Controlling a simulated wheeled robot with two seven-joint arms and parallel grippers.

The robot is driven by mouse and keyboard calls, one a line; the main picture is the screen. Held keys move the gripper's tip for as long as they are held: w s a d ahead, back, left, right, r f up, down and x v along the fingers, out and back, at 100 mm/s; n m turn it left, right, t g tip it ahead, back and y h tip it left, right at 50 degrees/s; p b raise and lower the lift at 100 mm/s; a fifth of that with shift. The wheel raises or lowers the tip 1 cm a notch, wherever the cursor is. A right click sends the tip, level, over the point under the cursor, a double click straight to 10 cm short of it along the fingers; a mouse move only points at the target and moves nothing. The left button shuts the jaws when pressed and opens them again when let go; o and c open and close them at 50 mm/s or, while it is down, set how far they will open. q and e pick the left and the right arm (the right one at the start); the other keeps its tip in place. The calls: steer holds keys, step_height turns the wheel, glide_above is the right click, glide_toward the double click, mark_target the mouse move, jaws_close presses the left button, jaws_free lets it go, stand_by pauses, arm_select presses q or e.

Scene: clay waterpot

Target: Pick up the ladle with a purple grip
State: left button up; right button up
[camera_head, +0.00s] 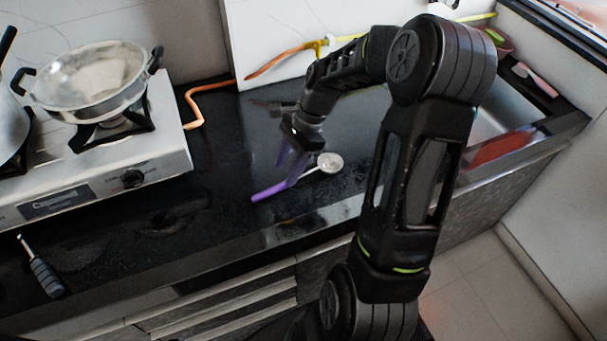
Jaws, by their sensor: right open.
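The ladle (270,191) lies on the black counter with its purple grip toward the lower left. Its pale round bowl (331,162) points to the upper right. My right gripper (290,160) is open, with its fingers pointing down at the ladle's handle near the upper end of the purple grip. The fingers look purplish and overlap the handle in the picture. I cannot tell whether they touch it. My left gripper is not in view.
A gas stove (165,150) with a metal strainer pan (90,85) stands at the left. An orange hose (195,108) runs along the back. A dark-handled tool (45,277) lies at the front left. A sink (490,120) is at the right. The counter (220,215) around the ladle is clear.

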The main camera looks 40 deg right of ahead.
mark_target(281, 184)
steer(key=x, duration=0.2)
steer(key=p+x, duration=0.1)
steer(key=x, duration=0.2)
steer(key=shift+s, duration=0.15)
steer(key=shift+r, duration=0.1)
steer(key=shift+c, duration=0.2)
jaws_close()
stand_by(0.3)
